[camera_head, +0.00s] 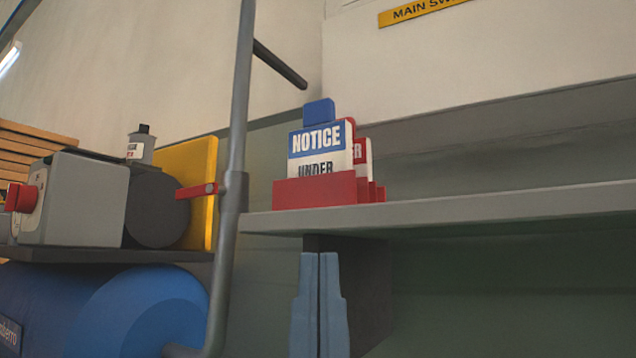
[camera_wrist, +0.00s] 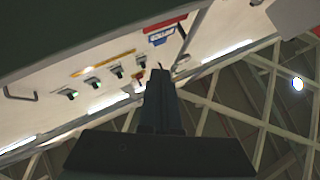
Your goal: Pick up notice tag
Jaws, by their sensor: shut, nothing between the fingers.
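The notice tag (camera_head: 320,142) is a white card with a blue NOTICE band and a blue tab on top. It stands upright in a red holder (camera_head: 314,191) on the grey shelf, its lower part hidden by the holder's front. It also shows, turned over, at the top of the wrist view (camera_wrist: 165,34). My gripper (camera_head: 319,256) is below the shelf edge, under the holder, with its two blue fingers together and pointing up. The fingers are empty and apart from the tag. They also show in the wrist view (camera_wrist: 160,73).
The grey shelf (camera_head: 480,207) runs to the right and is bare there. A grey upright post (camera_head: 235,130) with a red lever (camera_head: 196,190) stands just left of the holder. Further red-edged tags (camera_head: 363,155) stand behind the notice tag. A blue tank (camera_head: 135,310) is at lower left.

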